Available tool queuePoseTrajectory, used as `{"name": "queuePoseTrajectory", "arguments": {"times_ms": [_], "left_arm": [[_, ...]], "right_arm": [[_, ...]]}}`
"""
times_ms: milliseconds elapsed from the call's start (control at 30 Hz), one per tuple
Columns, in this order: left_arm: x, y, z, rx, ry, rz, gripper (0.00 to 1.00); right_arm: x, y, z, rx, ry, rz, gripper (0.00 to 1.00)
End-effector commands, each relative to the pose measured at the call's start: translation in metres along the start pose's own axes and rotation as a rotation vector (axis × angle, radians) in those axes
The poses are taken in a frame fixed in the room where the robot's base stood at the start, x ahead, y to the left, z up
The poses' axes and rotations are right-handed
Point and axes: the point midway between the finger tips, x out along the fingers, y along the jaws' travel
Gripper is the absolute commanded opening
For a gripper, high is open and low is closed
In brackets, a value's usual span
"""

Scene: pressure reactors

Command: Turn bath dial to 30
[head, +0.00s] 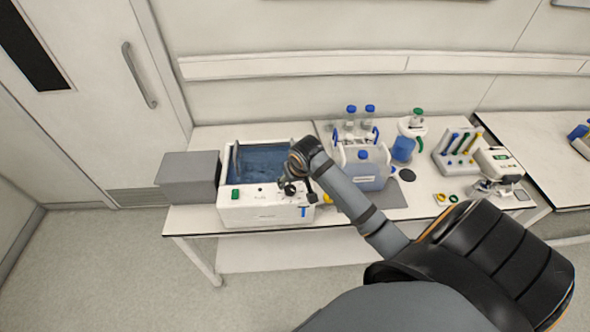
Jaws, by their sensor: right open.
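The water bath (262,215) is a white box with blue water in its open top, standing on the left part of the bench. Its front panel has a small green display (235,193) at the left. My right arm reaches in from the lower right, and my right gripper (293,189) is open at the right part of this panel. A dark round shape there may be the dial, but the gripper overlaps it, and its setting is too small to read. I cannot tell whether the fingers touch it. My left gripper is not in view.
A grey box (189,177) stands left of the bath. Bare bench edge lies in front.

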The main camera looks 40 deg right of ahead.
Motion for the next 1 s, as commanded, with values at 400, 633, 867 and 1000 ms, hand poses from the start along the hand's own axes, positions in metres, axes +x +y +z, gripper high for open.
{"name": "queuePoseTrajectory", "arguments": {"times_ms": [400,633,867,1000], "left_arm": [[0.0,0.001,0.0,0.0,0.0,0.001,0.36],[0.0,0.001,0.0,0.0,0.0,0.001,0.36],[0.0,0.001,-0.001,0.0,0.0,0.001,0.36],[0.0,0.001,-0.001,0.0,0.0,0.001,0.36]], "right_arm": [[-0.047,0.0,0.001,0.0,-0.001,0.001,0.62],[-0.046,0.0,0.0,0.0,-0.001,0.001,0.62],[-0.046,-0.001,0.002,-0.002,-0.002,0.0,0.62],[-0.039,-0.013,0.036,-0.064,-0.018,-0.015,0.62]]}}
